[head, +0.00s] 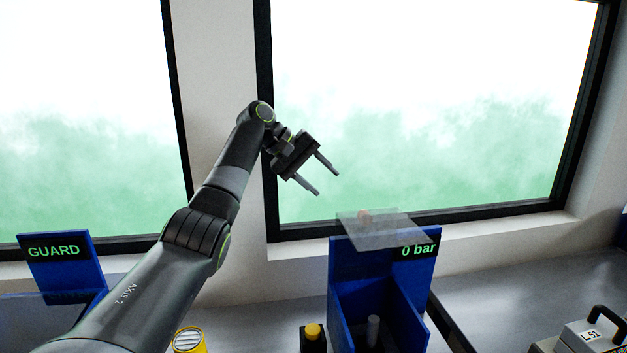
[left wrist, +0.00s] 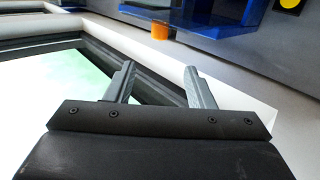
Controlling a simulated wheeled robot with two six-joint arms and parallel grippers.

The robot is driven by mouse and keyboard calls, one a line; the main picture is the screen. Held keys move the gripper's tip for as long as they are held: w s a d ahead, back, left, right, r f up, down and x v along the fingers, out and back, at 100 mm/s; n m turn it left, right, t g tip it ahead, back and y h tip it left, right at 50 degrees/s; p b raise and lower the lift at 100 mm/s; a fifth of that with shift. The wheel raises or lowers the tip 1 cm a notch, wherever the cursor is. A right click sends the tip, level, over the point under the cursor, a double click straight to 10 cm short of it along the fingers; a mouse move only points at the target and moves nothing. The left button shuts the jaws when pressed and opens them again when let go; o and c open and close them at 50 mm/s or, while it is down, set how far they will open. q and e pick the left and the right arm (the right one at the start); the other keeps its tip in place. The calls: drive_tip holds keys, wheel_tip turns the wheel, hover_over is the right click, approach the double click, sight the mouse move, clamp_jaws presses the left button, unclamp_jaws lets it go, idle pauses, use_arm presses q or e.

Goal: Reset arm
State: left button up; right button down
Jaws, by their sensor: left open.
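My left arm reaches up from the lower left in the head view. My left gripper (head: 327,177) is open and empty, raised in front of the right-hand window. Its two fingers point down and to the right, above the blue stand. In the left wrist view the fingers (left wrist: 160,85) stand apart with nothing between them. My right gripper is not in view.
A blue stand (head: 342,275) reading "0 bar" has a clear raised panel (head: 385,231). A blue GUARD box (head: 65,262) stands left. A yellow-topped black block (head: 313,340), a yellow can (head: 189,340) and a labelled case (head: 590,338) sit on the grey counter (head: 500,285).

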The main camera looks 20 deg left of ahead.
use_arm(q)
drive_tip(key=shift+v, duration=1)
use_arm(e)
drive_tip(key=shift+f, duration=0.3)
